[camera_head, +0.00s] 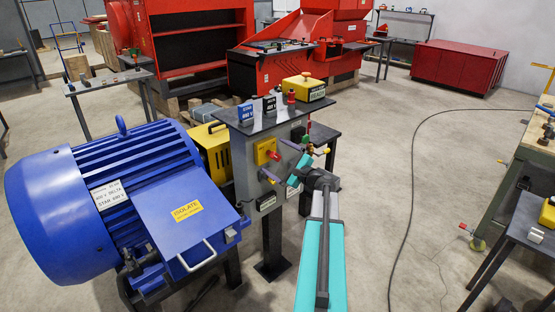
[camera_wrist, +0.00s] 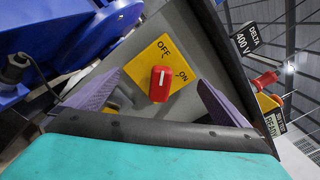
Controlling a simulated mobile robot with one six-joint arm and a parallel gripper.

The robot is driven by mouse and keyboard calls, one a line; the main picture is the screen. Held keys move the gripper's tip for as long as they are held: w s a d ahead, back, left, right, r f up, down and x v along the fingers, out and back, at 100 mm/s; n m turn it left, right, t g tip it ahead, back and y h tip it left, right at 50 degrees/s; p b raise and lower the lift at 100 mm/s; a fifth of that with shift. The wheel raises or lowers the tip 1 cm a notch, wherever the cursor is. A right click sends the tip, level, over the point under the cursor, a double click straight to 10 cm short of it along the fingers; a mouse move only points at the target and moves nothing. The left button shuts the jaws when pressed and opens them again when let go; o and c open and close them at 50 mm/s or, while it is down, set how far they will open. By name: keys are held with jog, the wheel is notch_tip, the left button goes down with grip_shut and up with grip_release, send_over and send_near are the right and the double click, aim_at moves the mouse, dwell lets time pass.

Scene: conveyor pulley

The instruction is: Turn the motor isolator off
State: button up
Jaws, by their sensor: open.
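The motor isolator is a yellow plate (camera_wrist: 150,58) with a red knob (camera_wrist: 158,84) on a grey panel. The plate is marked OFF and ON. The knob's white line runs nearly upright in the wrist view, its upper end towards the word OFF; I cannot be sure of the setting. In the head view the isolator (camera_head: 262,148) is on the front of the grey box on a stand. My gripper (camera_wrist: 158,98) is open, with its purple fingers either side of the knob and apart from it. In the head view my gripper (camera_head: 281,162) is close in front of the panel.
A blue motor (camera_head: 75,195) with an ISOLATE label stands left of the panel. A workbench (camera_head: 520,150) is at right. A cable (camera_head: 412,170) crosses the open floor.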

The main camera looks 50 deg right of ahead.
jog(key=s+b, duration=0.1)
jog(key=s, duration=0.5)
jog(key=shift+s+a, duration=0.25)
jog(key=shift+s, duration=0.1)
dwell(0.8)
